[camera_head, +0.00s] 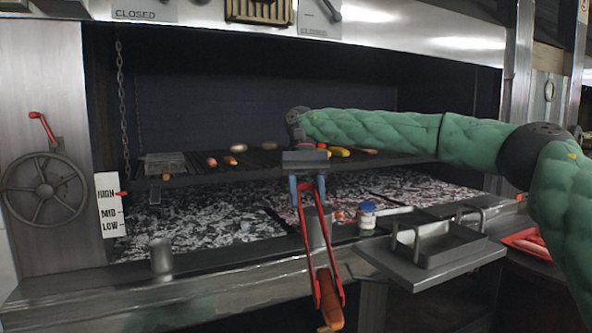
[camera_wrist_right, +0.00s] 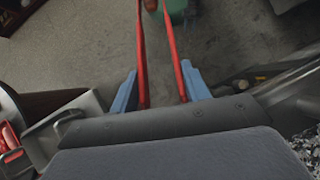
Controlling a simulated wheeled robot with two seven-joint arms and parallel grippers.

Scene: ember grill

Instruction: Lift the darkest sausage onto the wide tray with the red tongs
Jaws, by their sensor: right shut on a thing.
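My right gripper (camera_head: 308,186) hangs in front of the grill, its blue fingers shut on the red tongs (camera_head: 304,222). The tongs point down, and their tips are around an orange-brown sausage (camera_head: 327,290), held in the air before the grill's front ledge. In the right wrist view the red tong arms (camera_wrist_right: 171,50) run up from between the blue fingers, with a brownish end of something at the top edge. Several sausages, including a reddish one (camera_head: 211,162), lie on the grate. A metal tray with raised handles (camera_head: 472,246) sits on the right shelf. My left gripper is out of view.
A small white jar with a blue lid (camera_head: 367,217) and a metal cup (camera_head: 161,256) stand on the front ledge. A red tray (camera_head: 519,238) is at the far right. Embers (camera_head: 215,215) lie under the grate. A crank wheel (camera_head: 45,190) is at left.

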